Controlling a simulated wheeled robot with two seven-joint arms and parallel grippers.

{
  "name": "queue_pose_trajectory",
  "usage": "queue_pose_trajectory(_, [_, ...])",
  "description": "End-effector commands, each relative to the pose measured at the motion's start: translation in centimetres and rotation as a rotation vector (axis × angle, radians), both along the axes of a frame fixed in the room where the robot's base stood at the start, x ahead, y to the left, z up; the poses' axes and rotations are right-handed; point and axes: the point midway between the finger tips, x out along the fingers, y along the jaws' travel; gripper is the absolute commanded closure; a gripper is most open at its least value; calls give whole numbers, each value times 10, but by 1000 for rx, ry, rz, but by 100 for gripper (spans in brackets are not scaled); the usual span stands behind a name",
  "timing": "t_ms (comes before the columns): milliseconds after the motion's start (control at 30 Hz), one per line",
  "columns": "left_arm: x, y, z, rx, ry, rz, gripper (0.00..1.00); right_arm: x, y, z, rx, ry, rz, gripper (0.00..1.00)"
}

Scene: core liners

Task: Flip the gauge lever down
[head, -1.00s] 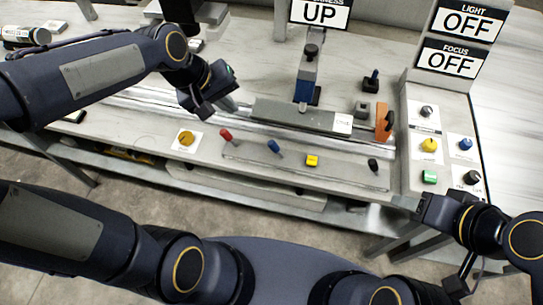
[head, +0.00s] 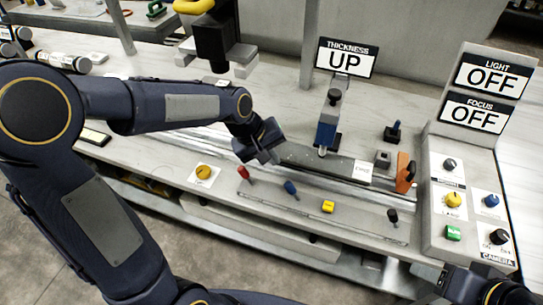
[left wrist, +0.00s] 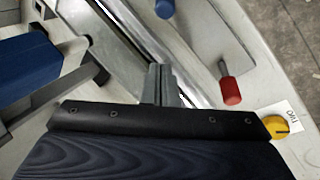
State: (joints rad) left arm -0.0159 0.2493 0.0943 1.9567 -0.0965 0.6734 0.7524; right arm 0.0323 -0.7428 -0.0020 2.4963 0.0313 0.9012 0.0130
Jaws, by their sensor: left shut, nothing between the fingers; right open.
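The thickness gauge (head: 327,125), a blue and grey upright unit with a dark knob on top, stands behind the dark core piece (head: 320,158). A sign reading THICKNESS UP (head: 346,58) is behind it. My left gripper (head: 268,156) is shut and empty at the left end of the core piece, behind the red lever and left of the gauge. In the left wrist view its fingertips (left wrist: 161,84) are together over the rail. The red lever (left wrist: 230,90) shows right of them, and a blue block (left wrist: 30,72) lies left. My right gripper (head: 440,293) is partly cut off at the bottom right.
A yellow knob (head: 203,172) is left. The control panel (head: 436,195), with LIGHT OFF and FOCUS OFF signs, is right. An orange plate (head: 403,172) stands nearby.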

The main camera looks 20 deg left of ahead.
Motion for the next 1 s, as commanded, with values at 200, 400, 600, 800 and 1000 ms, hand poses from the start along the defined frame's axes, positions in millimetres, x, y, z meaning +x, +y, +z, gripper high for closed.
queue_pose_trajectory(200, [11, -16, -46, 0, 8, -3, 100, 0, 0, -2, 0, 0, 0, 50])
queue_pose_trajectory(400, [1, -30, -51, -1, -2, -4, 100, 0, 0, 4, 0, 1, 0, 50])
queue_pose_trajectory(600, [-15, -38, -48, 0, 0, -1, 100, 0, 0, 7, 0, 0, 0, 50])
queue_pose_trajectory(800, [-17, -39, -48, -1, 0, 1, 100, 0, 0, 7, 0, 0, 0, 50])
queue_pose_trajectory(1000, [-17, -39, -48, 0, 0, 1, 100, 0, 0, 7, 0, 0, 0, 50])
